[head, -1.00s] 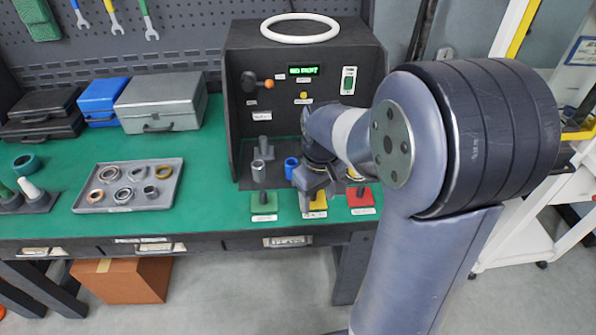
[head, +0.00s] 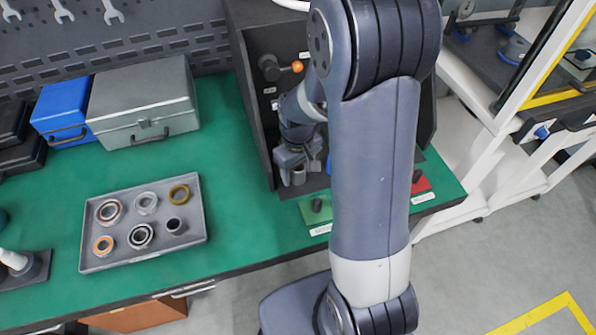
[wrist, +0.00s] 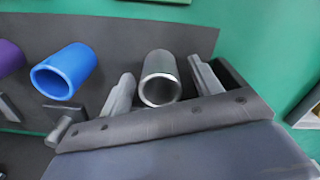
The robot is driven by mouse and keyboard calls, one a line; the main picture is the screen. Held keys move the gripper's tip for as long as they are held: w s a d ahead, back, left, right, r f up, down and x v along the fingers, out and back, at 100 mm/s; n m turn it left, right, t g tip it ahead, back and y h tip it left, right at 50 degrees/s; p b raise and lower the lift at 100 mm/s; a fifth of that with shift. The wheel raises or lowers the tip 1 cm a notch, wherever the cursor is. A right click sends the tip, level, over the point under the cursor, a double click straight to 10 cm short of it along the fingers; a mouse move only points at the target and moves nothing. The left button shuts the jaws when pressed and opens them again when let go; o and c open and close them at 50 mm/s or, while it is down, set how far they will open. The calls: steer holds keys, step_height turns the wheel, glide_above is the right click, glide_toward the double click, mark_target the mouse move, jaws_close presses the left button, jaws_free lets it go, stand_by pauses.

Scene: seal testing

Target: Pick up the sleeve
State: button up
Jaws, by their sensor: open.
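A grey metal sleeve (wrist: 160,78) stands between the two fingers of my gripper (wrist: 161,70) in the wrist view. The fingers are open, one on each side of it, with a gap visible on the left. In the head view the grey sleeve (head: 298,176) shows low at my gripper (head: 291,165), inside the dark test cabinet. A blue sleeve (wrist: 63,72) stands to the left in the wrist view, and a purple one (wrist: 9,57) is cut by the edge. My arm hides much of the cabinet in the head view.
The dark cabinet wall (head: 252,110) rises close beside my gripper, with an orange-tipped lever (head: 297,67) above. A grey tray (head: 90,235) with several rings sits left on the green bench (head: 240,225).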

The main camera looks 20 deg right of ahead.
steer(key=shift+c, duration=0.3)
steer(key=c, duration=1.1)
steer(key=shift+r, duration=0.1)
